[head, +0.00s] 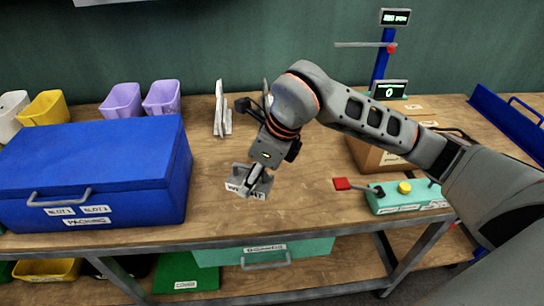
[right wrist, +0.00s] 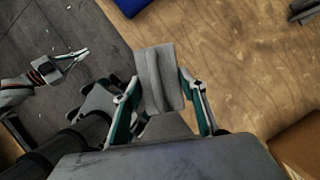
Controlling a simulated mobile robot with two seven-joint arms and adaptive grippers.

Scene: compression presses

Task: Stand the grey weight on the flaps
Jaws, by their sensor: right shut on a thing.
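The grey weight (head: 236,185), with a white label only partly readable, hangs in my right gripper (head: 258,180) over the middle of the wooden bench. In the right wrist view the grey weight (right wrist: 158,80) sits between the two fingers of my right gripper (right wrist: 160,102), which is shut on it. A brown cardboard box (head: 372,158) stands right of the weight, partly hidden by my right arm; its flaps cannot be made out. Its edge shows in the right wrist view (right wrist: 302,145). My left gripper (right wrist: 82,56) shows only there, at the left over the dark floor; its opening is unclear.
A large blue box (head: 95,170) fills the bench's left side, with several bins (head: 122,102) behind it. White upright sheets (head: 222,110) stand mid-back. A display post (head: 381,65) stands behind.

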